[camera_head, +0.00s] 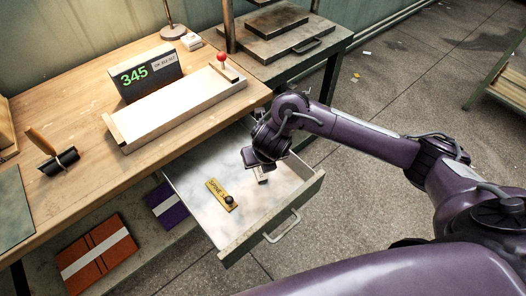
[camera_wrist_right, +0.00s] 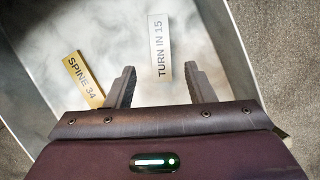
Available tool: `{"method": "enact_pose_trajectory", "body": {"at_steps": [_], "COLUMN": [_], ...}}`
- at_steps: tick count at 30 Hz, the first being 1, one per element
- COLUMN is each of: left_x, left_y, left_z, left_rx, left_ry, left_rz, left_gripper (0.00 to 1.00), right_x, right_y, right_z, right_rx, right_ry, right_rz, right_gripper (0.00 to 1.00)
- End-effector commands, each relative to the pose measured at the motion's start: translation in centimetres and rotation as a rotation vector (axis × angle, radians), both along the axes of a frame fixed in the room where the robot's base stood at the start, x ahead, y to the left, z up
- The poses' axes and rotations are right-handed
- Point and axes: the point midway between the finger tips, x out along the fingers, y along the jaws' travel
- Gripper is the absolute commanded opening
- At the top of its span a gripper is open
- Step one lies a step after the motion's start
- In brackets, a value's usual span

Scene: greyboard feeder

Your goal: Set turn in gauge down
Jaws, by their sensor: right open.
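The turn in gauge, a pale grey strip marked "TURN IN 15" (camera_wrist_right: 161,58), lies in the open drawer. In the head view only a small part of it (camera_head: 262,177) shows below my right gripper (camera_head: 257,162). In the right wrist view my right gripper (camera_wrist_right: 160,86) is open and empty. Its two fingers point toward the gauge, which lies ahead of the gap between them, nearer the right finger. No contact with the gauge shows. My left gripper is not in view.
A brass "SPINE 34" gauge (camera_head: 217,190) lies in the drawer (camera_head: 232,249), with a dark knob at one end. The bench (camera_head: 85,112) above holds a wooden fixture (camera_head: 178,112) and a display reading 345 (camera_head: 146,77). The drawer floor between the gauges is clear.

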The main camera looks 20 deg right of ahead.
Motion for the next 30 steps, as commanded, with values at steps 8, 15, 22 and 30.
{"method": "enact_pose_trajectory", "body": {"at_steps": [8,15,22,30], "left_x": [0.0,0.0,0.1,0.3], "left_y": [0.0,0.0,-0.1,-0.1], "left_z": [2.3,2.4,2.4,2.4], "left_rx": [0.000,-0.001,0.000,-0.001], "left_ry": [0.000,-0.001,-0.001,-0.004], "left_rz": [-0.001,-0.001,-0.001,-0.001], "left_gripper": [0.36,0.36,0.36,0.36], "right_x": [-1.6,-1.8,-1.8,-1.8], "right_y": [0.0,0.0,0.1,0.1], "right_z": [4.2,4.4,4.4,4.4], "right_rx": [0.000,0.000,0.000,0.000], "right_ry": [-0.001,0.000,0.001,0.001], "right_rz": [0.001,-0.001,-0.001,0.000], "right_gripper": [0.49,0.49,0.49,0.49]}}
